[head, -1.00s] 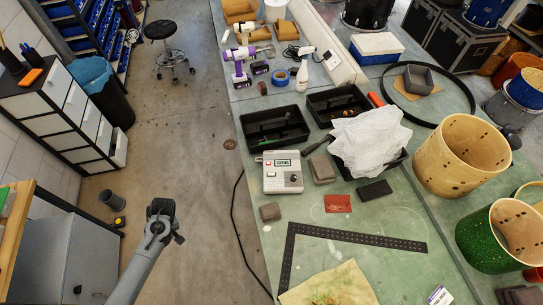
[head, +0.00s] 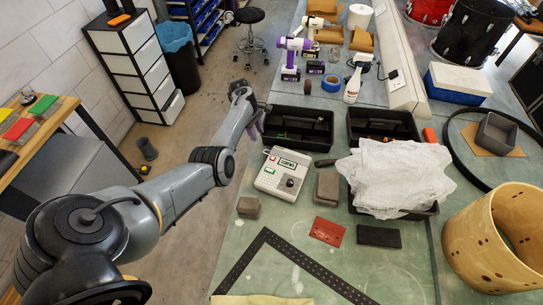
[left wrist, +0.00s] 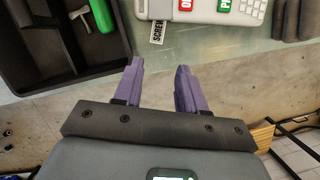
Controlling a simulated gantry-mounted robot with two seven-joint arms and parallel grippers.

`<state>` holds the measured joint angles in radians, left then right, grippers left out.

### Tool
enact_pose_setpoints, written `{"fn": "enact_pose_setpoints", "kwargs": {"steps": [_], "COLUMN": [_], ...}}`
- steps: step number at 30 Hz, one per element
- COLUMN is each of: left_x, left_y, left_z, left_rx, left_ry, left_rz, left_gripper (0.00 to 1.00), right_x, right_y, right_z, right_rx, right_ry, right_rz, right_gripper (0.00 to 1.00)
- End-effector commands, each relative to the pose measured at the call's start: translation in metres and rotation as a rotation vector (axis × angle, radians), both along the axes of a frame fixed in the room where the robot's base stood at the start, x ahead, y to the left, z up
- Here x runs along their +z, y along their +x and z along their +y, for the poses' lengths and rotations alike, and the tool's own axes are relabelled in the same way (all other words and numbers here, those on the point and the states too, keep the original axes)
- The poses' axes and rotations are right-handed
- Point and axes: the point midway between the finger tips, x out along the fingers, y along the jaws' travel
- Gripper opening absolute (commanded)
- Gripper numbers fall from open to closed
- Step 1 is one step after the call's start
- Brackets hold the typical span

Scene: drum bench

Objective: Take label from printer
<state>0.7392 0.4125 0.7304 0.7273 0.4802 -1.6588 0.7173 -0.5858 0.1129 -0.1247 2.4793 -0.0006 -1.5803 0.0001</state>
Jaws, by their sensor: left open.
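In the left wrist view the printer (left wrist: 210,14) shows at the top edge. A white label (left wrist: 157,32) with dark letters, "SCREW" in part, sticks out from its near side. My left gripper (left wrist: 159,72) is open, its purple fingers apart and empty, short of the label and roughly in line with it. In the head view my left gripper (head: 258,128) is at the bench's left edge, beside the printer. My right gripper is not in view.
Black trays (head: 298,140) stand behind the printer; one also shows in the left wrist view (left wrist: 70,75), left of the fingers. A grey block (head: 327,187) sits close right of the printer. A white crumpled sheet (head: 395,172) covers another tray.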

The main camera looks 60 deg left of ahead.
Motion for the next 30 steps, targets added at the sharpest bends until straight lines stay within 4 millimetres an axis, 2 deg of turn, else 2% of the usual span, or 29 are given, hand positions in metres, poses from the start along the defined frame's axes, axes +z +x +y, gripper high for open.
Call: {"fn": "enact_pose_setpoints", "kwargs": {"steps": [5,11,30], "left_x": [0.000,-0.010,-0.068], "left_y": [0.006,0.007,0.014], "left_z": [-0.002,-0.005,-0.021], "left_rx": [-0.003,-0.003,-0.004], "left_ry": [0.000,-0.001,0.000], "left_rz": [-0.012,-0.011,-0.011], "left_gripper": [0.40,0.40,0.40], "right_x": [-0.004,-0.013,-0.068], "right_y": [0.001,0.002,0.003], "right_z": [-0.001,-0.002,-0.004], "right_rx": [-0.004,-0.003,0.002], "right_ry": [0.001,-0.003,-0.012], "right_rz": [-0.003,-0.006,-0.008], "right_gripper": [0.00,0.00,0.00]}}
